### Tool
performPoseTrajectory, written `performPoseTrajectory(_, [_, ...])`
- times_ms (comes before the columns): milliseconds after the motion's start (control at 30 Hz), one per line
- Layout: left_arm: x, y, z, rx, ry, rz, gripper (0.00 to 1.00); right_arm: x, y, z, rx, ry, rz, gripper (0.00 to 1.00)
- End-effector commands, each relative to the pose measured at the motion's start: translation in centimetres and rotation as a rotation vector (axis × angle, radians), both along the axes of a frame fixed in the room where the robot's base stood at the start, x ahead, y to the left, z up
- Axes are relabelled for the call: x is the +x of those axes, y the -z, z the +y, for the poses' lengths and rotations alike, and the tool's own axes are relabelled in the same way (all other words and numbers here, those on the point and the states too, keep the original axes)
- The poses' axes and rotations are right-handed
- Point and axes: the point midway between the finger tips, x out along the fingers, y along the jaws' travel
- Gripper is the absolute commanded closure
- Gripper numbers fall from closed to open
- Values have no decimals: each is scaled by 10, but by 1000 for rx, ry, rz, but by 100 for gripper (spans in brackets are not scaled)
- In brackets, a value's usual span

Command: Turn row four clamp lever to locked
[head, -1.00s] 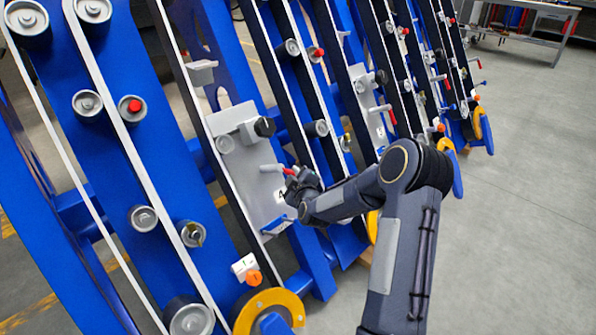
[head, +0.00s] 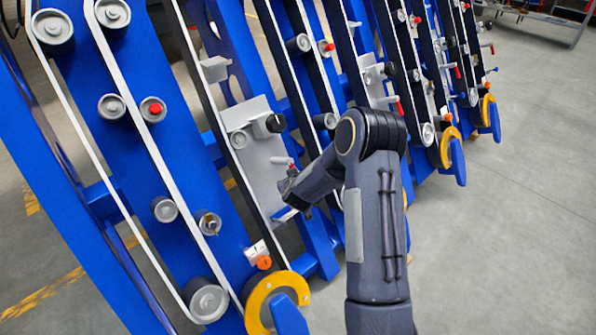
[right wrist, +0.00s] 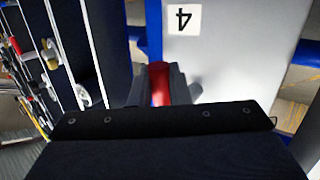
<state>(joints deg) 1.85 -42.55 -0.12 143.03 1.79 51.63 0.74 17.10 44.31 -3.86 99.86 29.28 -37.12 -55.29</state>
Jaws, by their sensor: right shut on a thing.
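A grey clamp plate (head: 262,185) is mounted on a slanted blue frame in the head view. Its lever has a grey shaft (head: 280,160) and a red grip, mostly hidden by my right gripper (head: 291,184). In the right wrist view, my right gripper (right wrist: 161,85) is shut on the red lever grip (right wrist: 159,80), with a finger on each side. A white label reading 4 (right wrist: 184,19), upside down here, is on the plate beyond it. The lever's exact angle is hard to tell. My left gripper is not in view.
A dark knob (head: 275,123) sticks out of the plate above the lever. Blue frames with rollers and belts (head: 150,108) stand at left, and more rows recede to the upper right. A yellow ring (head: 258,300) is low in front. Grey floor (head: 500,240) at right is clear.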

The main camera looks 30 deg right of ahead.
Motion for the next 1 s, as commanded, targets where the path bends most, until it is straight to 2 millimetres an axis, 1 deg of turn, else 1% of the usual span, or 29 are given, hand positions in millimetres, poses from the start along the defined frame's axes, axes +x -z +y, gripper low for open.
performPoseTrajectory(33, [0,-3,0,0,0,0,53,1,-3,0,7,5,-2,100])
performPoseTrajectory(133, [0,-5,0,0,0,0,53,1,-2,1,18,13,0,100])
performPoseTrajectory(567, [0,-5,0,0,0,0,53,1,-1,1,26,17,0,100])
performPoseTrajectory(600, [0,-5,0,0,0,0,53,1,-1,1,26,17,-1,80])
performPoseTrajectory(700, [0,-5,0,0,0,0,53,1,-1,1,26,16,1,67])
performPoseTrajectory(733, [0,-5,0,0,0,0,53,1,-1,1,26,16,1,64])
performPoseTrajectory(1000, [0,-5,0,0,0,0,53,0,-1,2,25,15,2,64])
